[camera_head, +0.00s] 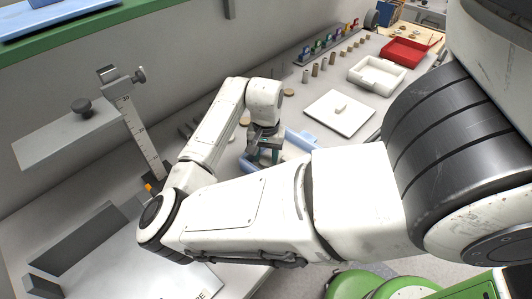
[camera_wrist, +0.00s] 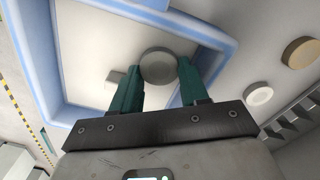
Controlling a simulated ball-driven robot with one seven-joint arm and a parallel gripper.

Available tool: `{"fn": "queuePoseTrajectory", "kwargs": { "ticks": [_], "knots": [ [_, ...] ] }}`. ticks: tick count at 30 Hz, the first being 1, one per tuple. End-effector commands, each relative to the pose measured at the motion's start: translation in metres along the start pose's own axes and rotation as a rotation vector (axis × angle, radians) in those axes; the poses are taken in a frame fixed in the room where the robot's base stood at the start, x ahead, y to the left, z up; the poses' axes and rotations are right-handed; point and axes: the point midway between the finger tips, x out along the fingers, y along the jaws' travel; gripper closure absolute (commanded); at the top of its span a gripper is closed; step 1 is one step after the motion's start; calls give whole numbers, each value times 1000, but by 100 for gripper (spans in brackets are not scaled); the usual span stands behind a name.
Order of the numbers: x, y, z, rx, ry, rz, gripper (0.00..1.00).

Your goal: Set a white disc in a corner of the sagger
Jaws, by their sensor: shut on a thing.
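In the head view my gripper (camera_head: 265,152) is at this blue tray (camera_head: 302,139), and my arm hides much of both. A white open box (camera_head: 356,72) stands farther back on the bench. Which of the two containers is the sagger I cannot tell for sure.
A small pale piece (camera_wrist: 123,77) lies inside the blue tray. A white disc (camera_wrist: 258,95) and a tan disc (camera_wrist: 301,52) lie outside it. A white plate (camera_head: 325,118), a red tray (camera_head: 405,52) and a row of small cylinders (camera_head: 316,70) are behind. A height gauge (camera_head: 138,130) stands at left.

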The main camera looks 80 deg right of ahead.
Motion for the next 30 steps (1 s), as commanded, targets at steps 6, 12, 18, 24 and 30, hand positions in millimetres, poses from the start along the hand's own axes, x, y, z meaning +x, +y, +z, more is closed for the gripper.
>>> {"fn": "queuePoseTrajectory", "kwargs": {
  "ticks": [6, 12, 18, 24, 30],
  "knots": [
    [8, 0, 0, -1, 0, 0, 85],
    [7, 0, 0, -1, 0, 0, 85],
    [8, 0, 0, -1, 0, 0, 85],
    [12, 0, 0, -1, 0, 1, 85],
    [11, 0, 0, -1, 0, 0, 46]
  ]
}}
